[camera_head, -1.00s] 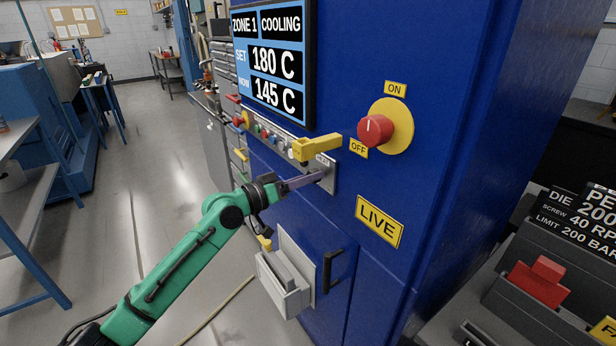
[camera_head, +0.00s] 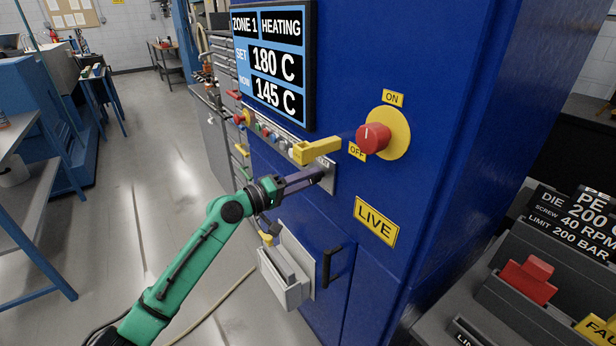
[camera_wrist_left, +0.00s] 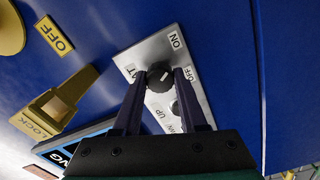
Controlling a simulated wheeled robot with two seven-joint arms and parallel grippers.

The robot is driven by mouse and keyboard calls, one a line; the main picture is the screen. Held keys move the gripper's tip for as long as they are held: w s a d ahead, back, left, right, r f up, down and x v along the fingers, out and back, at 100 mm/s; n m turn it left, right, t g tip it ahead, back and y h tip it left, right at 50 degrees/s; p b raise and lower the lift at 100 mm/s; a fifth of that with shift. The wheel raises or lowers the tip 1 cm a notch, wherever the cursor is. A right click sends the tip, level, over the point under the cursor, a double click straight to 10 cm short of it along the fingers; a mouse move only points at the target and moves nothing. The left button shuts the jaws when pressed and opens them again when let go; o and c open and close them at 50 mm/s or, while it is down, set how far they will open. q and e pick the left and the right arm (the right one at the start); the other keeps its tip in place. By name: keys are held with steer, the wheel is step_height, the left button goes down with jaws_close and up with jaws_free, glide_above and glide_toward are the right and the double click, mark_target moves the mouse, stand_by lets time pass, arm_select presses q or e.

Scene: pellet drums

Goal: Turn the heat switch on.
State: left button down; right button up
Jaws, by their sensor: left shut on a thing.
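The heat switch is a small black knob (camera_wrist_left: 159,78) on a silver plate (camera_wrist_left: 140,60), marked ON and OFF, in the left wrist view. My left gripper (camera_wrist_left: 158,75) has its two dark fingers on either side of the knob and is shut on it. In the head view my left gripper (camera_head: 319,174) reaches the plate on the blue cabinet from the left, and its fingers hide the knob. The screen (camera_head: 276,62) reads ZONE 1 HEATING, SET 180 C, NOW 145 C. My right gripper is out of view.
A yellow lever (camera_head: 317,148) sticks out just above my left gripper. A red rotary knob (camera_head: 373,138) on a yellow disc is to its right. A grey box (camera_head: 284,278) juts out below. The floor at left is open.

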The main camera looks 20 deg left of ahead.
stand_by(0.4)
arm_select(q)
steer(key=shift+c, duration=2.2)
jaws_free()
steer(key=b+v, duration=0.6)
steer(key=v, duration=0.8)
steer(key=shift+s, duration=0.25)
steer(key=shift+a, duration=0.1)
